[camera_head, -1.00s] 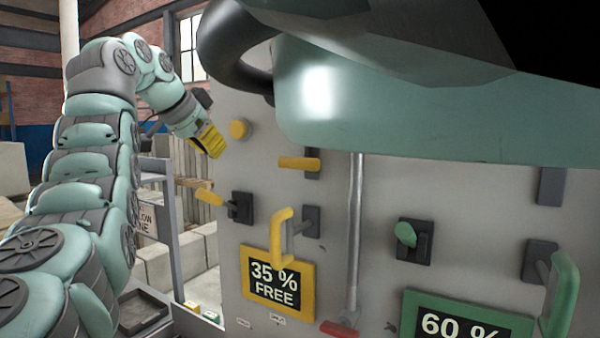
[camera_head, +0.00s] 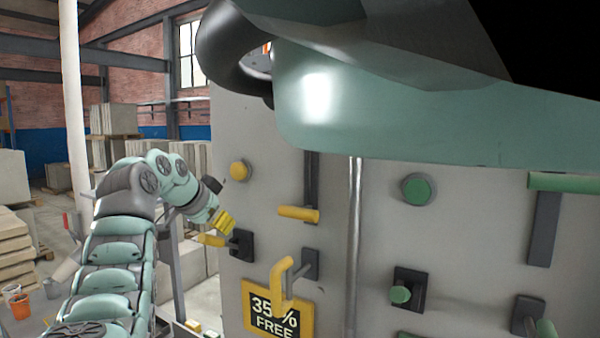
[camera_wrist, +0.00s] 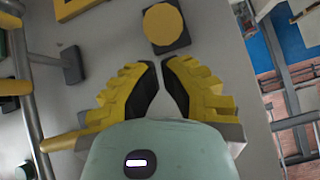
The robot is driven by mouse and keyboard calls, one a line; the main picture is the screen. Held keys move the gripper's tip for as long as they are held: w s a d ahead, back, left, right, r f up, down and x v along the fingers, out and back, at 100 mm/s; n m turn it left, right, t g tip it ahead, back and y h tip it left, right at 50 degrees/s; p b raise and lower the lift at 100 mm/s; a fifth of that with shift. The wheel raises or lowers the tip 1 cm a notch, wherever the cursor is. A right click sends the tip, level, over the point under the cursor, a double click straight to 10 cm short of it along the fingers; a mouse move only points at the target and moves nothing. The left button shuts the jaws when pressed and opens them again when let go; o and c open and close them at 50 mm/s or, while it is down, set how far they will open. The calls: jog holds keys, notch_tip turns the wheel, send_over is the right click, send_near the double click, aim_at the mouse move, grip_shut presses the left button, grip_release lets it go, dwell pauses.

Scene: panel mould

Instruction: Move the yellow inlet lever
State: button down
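The panel carries several yellow parts; nothing readable marks one as the inlet lever. A yellow lever (camera_head: 212,240) on a dark square base stands at the panel's left. In the wrist view its round yellow end (camera_wrist: 164,25) is seen nearly end-on, ahead of the fingertips. A yellow bar handle (camera_head: 298,214) sits at a dark vertical slot; a yellow bent handle (camera_head: 285,284) hangs lower. My gripper (camera_head: 224,222) is just above the left lever, apparently apart from it. In the wrist view its fingertips (camera_wrist: 158,63) almost meet, with a narrow gap and nothing between them.
A yellow round knob (camera_head: 240,171) is above my gripper. Green controls, including a round knob (camera_head: 417,189), are at the right. A vertical pipe (camera_head: 354,240) splits the panel. A "35 % FREE" sign (camera_head: 262,322) is below. My own body blocks the top right.

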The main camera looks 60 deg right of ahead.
jog(key=shift+a+f, duration=0.2)
jog(key=shift+f, duration=0.15)
jog(key=shift+w+a+f+b, duration=0.1)
jog(key=shift+f+b, duration=0.1)
jog(key=shift+b, duration=0.3)
jog(key=h+b, duration=0.1)
jog(key=b, duration=0.3)
jog(key=shift+a, duration=0.1)
